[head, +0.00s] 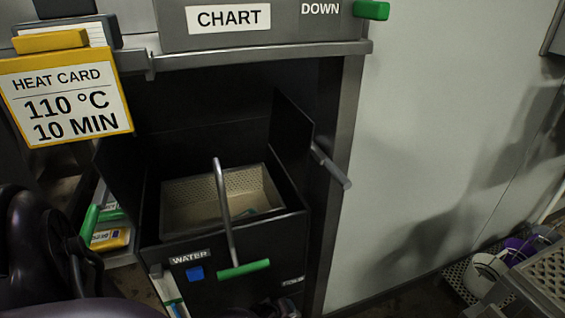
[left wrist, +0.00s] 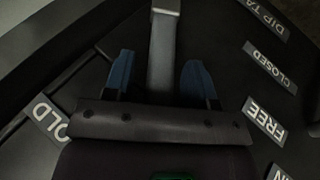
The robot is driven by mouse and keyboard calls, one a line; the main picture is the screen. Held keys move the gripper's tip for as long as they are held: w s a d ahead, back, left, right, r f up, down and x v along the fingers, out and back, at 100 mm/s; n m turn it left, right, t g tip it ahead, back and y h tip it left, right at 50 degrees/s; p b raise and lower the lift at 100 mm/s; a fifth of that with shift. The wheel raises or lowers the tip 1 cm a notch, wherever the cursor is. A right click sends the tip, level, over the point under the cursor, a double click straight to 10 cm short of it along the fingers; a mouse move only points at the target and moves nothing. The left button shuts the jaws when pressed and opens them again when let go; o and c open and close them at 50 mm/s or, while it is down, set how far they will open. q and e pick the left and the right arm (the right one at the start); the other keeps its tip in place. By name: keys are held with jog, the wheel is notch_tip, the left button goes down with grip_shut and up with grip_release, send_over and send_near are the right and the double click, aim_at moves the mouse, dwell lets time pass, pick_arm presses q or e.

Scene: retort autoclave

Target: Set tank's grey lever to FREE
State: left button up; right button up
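The grey lever (left wrist: 163,50) shows in the left wrist view as a straight bar running up from my left gripper (left wrist: 160,78). The gripper's two blue fingers stand apart, one on each side of the lever, with a gap on both sides. A FREE label (left wrist: 265,120) and a CLOSED label (left wrist: 270,67) lie to the right of the lever on the dark surface. The lever's lower part is hidden behind the gripper body. In the head view my left arm is at the lower left, its fingers out of sight. My right gripper is not in view.
A partly readable DIP TA label (left wrist: 260,20) is at the upper right, and one ending OLD (left wrist: 48,118) at left. The head view shows a black WATER bin (head: 225,240) with a mesh basket (head: 220,185), a CHART panel (head: 228,18) and a heat card (head: 66,100).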

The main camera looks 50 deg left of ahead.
pick_arm(q)
jog(key=shift+r, duration=0.1)
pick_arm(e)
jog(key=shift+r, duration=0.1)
pick_arm(q)
jog(key=shift+r, duration=0.3)
jog(key=shift+p+v, duration=1)
jog(key=shift+v, duration=0.2)
jog(key=p+v, duration=0.4)
jog(key=v, duration=0.3)
jog(key=shift+s, duration=0.5)
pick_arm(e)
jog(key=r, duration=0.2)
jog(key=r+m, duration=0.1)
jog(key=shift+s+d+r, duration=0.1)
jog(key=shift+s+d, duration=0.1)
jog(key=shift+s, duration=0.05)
pick_arm(q)
jog(key=shift+r, duration=0.1)
